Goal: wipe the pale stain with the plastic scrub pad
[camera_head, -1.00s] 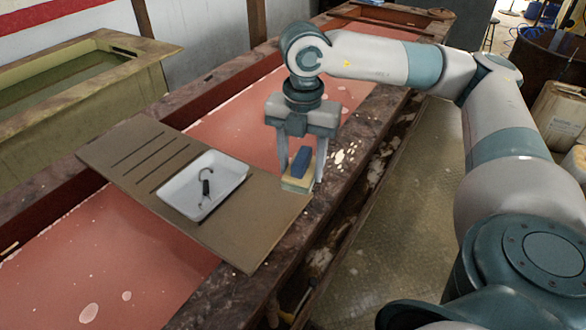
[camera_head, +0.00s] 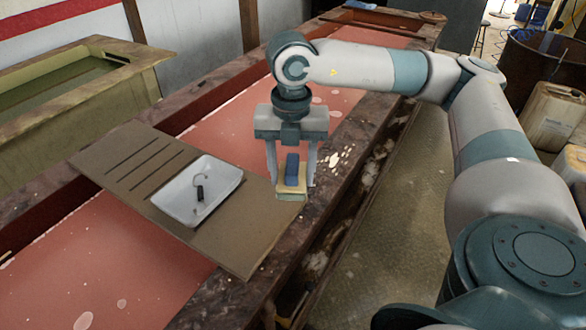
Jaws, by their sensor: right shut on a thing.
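The plastic scrub pad (camera_head: 291,187) has a blue block on top, a yellow layer and a pale greenish underside. My right gripper (camera_head: 291,172) points down with a finger on each side of the blue block and is shut on it. The pad is at the right end of the brown board (camera_head: 225,240), near the dark trough rim. I cannot tell whether its underside touches the board. No pale stain shows clearly on the board; the pad and fingers hide the spot beneath them. My left gripper is not in view.
A white tray (camera_head: 180,207) holding a small dark hooked tool (camera_head: 200,193) sits mid-board, left of the pad. Slots cut the board's left part. The board spans a trough with a red, spotted bottom (camera_head: 110,262). Pale flecks (camera_head: 336,160) mark the rim right of my gripper.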

